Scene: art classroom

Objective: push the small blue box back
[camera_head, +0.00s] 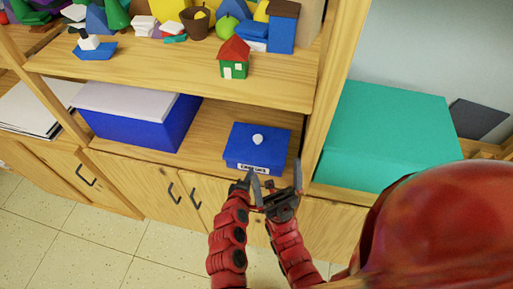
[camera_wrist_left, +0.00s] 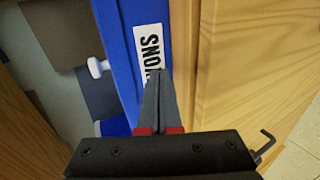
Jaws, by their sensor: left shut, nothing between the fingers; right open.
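The small blue box (camera_head: 255,152) sits on the lower shelf, near its front edge, right of the larger blue box. It has a white knob on its lid and a white label on its front. My left gripper (camera_head: 254,180) is in front of the box, just below the label. In the left wrist view the shut, empty fingers (camera_wrist_left: 162,85) overlap the end of the label on the blue box (camera_wrist_left: 124,45); I cannot tell whether they touch it. My right gripper (camera_head: 283,185) is open and empty, just right of the left one, in front of the shelf edge.
A larger blue box (camera_head: 125,126) with a white top stands left on the lower shelf (camera_head: 203,150). A teal box (camera_head: 385,130) is beyond the upright on the right. The upper shelf (camera_head: 165,80) holds toys, including a small red-roofed house (camera_head: 233,60). Bare shelf shows around the small box.

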